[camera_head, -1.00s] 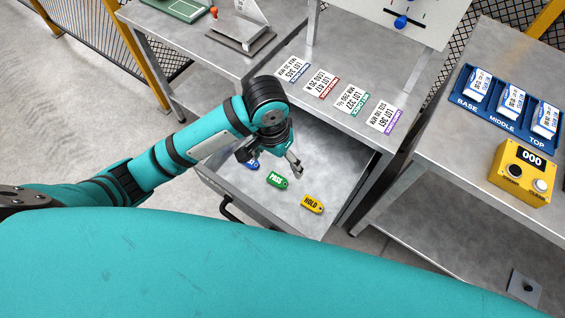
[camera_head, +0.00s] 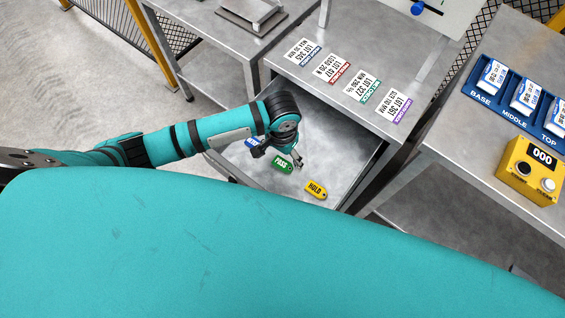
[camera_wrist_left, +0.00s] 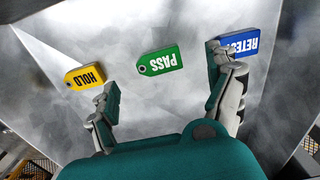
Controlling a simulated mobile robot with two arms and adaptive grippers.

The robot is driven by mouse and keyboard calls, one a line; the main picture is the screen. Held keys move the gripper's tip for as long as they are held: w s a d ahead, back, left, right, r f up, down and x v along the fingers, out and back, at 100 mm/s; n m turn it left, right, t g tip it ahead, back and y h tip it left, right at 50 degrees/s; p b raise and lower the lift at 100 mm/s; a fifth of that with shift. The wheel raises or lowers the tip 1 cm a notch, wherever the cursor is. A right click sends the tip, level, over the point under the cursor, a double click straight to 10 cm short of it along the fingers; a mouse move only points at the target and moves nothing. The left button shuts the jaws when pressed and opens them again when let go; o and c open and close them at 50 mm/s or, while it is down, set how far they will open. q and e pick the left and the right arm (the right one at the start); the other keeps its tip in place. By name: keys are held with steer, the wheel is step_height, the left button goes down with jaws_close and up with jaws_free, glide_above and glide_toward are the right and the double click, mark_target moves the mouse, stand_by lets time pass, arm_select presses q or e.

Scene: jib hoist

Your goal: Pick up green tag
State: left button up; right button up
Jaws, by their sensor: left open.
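The green tag (camera_head: 283,166), marked PASS, lies flat in the open metal drawer (camera_head: 334,131). It also shows in the left wrist view (camera_wrist_left: 160,61), between and beyond my two fingertips, with no finger touching it. My left gripper (camera_head: 297,160) is over the drawer, close to the green tag; in the left wrist view (camera_wrist_left: 162,70) its fingers are spread wide and empty. One finger is near the blue RETEST tag (camera_wrist_left: 237,46) and covers part of it; whether they touch I cannot tell. My right gripper is not in view.
A yellow HOLD tag (camera_head: 316,189) lies in the drawer beside the green one. The bench top (camera_head: 425,72) above carries several printed lot cards (camera_head: 337,71). At right stand a blue rack (camera_head: 512,105) and a yellow counter box (camera_head: 529,167).

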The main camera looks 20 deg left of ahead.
mark_target(283, 164)
arm_select(q)
step_height(283, 164, down, 5)
steer(key=shift+d+r, duration=0.1)
steer(key=shift+d, duration=0.05)
steer(key=c, duration=1.1)
